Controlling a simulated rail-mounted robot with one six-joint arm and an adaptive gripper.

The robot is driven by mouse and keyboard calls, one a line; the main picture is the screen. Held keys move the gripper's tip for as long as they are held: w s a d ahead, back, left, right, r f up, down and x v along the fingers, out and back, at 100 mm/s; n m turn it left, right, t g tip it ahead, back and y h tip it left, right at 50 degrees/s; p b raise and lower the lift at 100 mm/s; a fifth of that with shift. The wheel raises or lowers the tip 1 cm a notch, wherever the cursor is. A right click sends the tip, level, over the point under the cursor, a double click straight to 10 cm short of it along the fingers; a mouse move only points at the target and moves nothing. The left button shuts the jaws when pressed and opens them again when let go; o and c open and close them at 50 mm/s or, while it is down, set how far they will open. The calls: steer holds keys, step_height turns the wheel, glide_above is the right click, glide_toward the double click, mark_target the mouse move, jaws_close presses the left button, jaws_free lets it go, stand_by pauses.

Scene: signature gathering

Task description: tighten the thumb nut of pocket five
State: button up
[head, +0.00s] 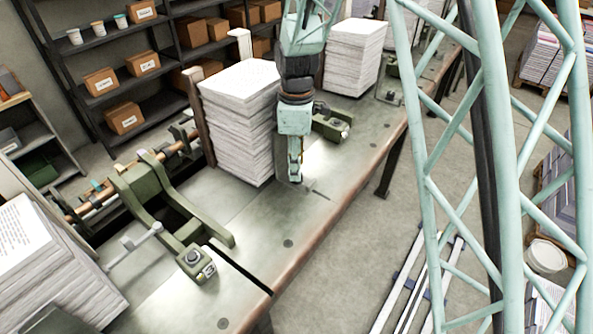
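My gripper (295,172) points down over the long metal table, in front of a tall paper stack (240,118). Its fingers show edge-on and small, so I cannot tell whether they are open or shut. A green clamp block with a small knob (335,124) sits just right of and behind my gripper, partly hidden by my arm. Another green clamp block with a dark round knob (194,257) stands at the near left, apart from my gripper.
A green bracket arm (158,200) rises at left. More paper stacks stand at near left (40,262) and farther back (353,55). Shelves with cartons line the back. The table's front strip is mostly clear.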

steer(key=shift+f, duration=1.15)
steer(key=c, duration=0.9)
steer(key=shift+o, duration=0.2)
